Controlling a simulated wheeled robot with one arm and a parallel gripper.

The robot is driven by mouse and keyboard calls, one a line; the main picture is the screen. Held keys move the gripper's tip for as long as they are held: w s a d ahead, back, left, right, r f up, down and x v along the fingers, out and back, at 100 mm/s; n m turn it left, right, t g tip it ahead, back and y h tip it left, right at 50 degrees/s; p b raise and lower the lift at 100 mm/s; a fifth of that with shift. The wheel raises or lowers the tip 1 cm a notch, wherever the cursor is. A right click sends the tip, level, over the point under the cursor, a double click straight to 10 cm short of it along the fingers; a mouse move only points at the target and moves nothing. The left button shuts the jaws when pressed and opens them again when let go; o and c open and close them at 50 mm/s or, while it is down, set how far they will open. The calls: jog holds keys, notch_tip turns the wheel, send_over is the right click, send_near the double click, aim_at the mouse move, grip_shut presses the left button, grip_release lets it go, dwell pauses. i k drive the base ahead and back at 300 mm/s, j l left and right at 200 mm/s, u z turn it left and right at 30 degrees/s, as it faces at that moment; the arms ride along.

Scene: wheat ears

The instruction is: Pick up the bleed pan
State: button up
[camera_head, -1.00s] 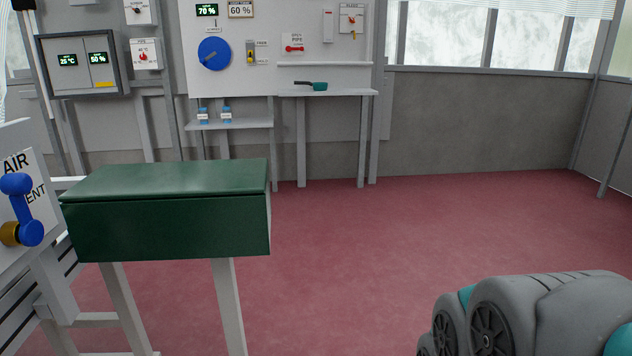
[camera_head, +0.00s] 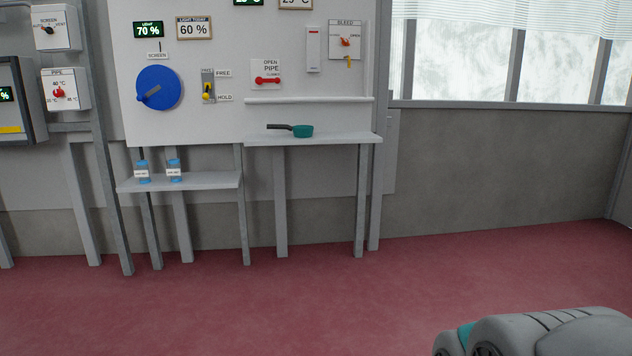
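The bleed pan is most likely the small teal pan (camera_head: 303,131) with a dark handle pointing left. It sits upright on a narrow grey shelf (camera_head: 340,138) below the control panel, under the bleed box (camera_head: 345,42) and the open pipe switch. Nothing touches the pan besides the shelf. Part of my own grey arm shows at the lower right, well away from the pan. My gripper is not in view.
A lower shelf (camera_head: 212,181) to the left holds two blue labelled jars (camera_head: 143,172). A blue dial (camera_head: 158,88) is on the panel. Thin grey legs (camera_head: 280,205) stand under the shelves. The red floor (camera_head: 300,305) in front is clear.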

aim_at(300, 132)
jog(key=i+j+u, duration=0.1)
jog(key=i, duration=0.45)
jog(key=i+j+u, duration=0.1)
jog(key=i, duration=0.45)
